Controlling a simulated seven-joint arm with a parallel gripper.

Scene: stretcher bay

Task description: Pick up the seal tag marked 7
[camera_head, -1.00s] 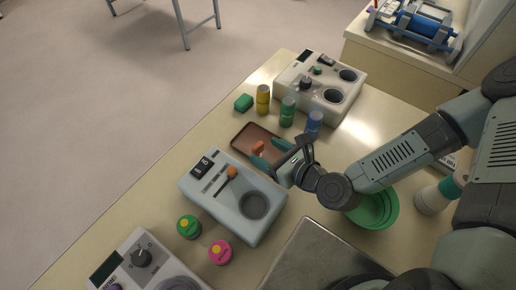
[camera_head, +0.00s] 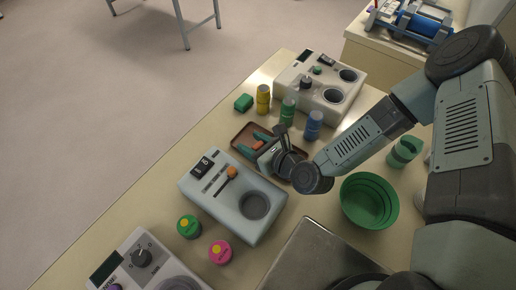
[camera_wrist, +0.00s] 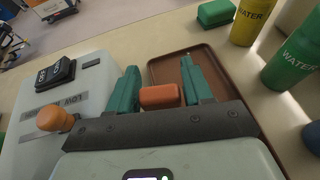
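A small orange block (camera_head: 258,146) lies in the brown tray (camera_head: 236,135). It is the likeliest seal tag, but I can read no 7 on it. My gripper (camera_head: 256,144) reaches into the tray from the right, with its green fingers on either side of the block. In the wrist view the fingers (camera_wrist: 159,80) stand apart, and the orange block (camera_wrist: 160,97) shows between them. Its sides come close to both fingers; I cannot tell whether they touch. The gripper looks open.
A grey device (camera_head: 225,200) with an orange-knobbed lever stands close beside the tray. Yellow (camera_head: 263,99), green (camera_head: 288,110) and blue (camera_head: 313,124) bottles and a green block (camera_head: 243,103) stand behind it. A green bowl (camera_head: 369,200) is at the right.

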